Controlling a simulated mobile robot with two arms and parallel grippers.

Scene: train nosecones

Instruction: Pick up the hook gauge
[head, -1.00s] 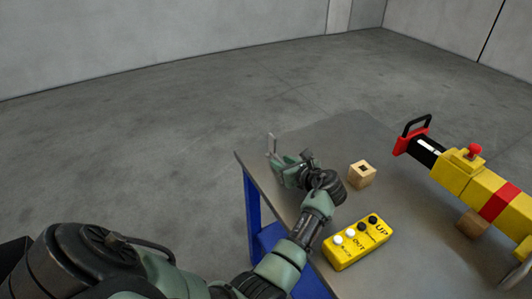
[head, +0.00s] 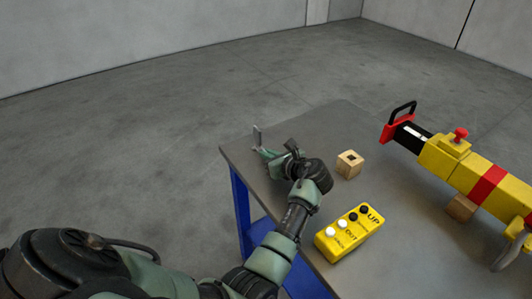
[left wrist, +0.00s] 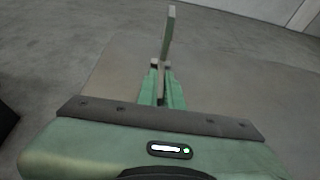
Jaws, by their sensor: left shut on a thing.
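The hook gauge (head: 257,137) is a thin grey upright piece at the far left part of the grey table (head: 345,118). It also shows in the left wrist view (left wrist: 168,38), rising from between the green fingers. My left gripper (head: 264,153) is shut on its lower part; the fingertips show in the left wrist view (left wrist: 160,78). The gauge's lower end is hidden by the fingers. I cannot tell whether it touches the table. My right gripper is not in view.
A wooden block with a dark hole (head: 349,165) stands right of my left gripper. A yellow button box (head: 348,234) lies nearer the front. A yellow, red and black device (head: 470,170) rests on a wooden block (head: 461,208) at the right. The table's back middle is clear.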

